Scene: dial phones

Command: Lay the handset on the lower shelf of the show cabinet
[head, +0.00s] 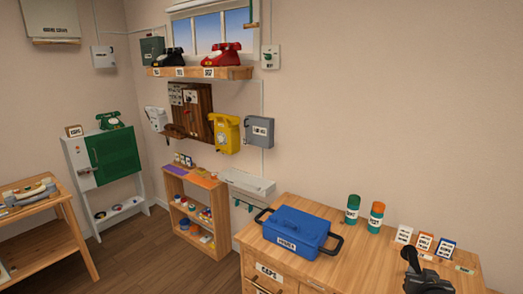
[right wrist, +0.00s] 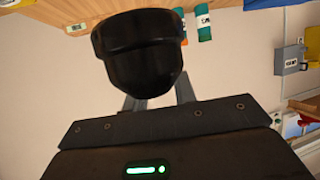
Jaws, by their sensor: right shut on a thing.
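My right gripper (head: 412,268) is at the lower right of the head view, over the wooden desk. It is shut on a black handset (head: 409,254). In the right wrist view, one thick rounded black end of the handset (right wrist: 140,50) fills the space in front of the fingers; the rest of it is hidden. A white-framed cabinet with a closed green door (head: 114,155) and an open lower shelf (head: 118,212) stands at the left wall, far from the gripper. Small round items lie on that shelf. My left gripper is not in view.
The desk (head: 350,255) carries a blue toolbox (head: 292,228), a green can (head: 352,209), an orange-topped can (head: 376,217) and small label cards (head: 424,242). A low wooden shelf unit (head: 168,205) stands between the desk and cabinet. A wooden bench (head: 45,240) is at far left.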

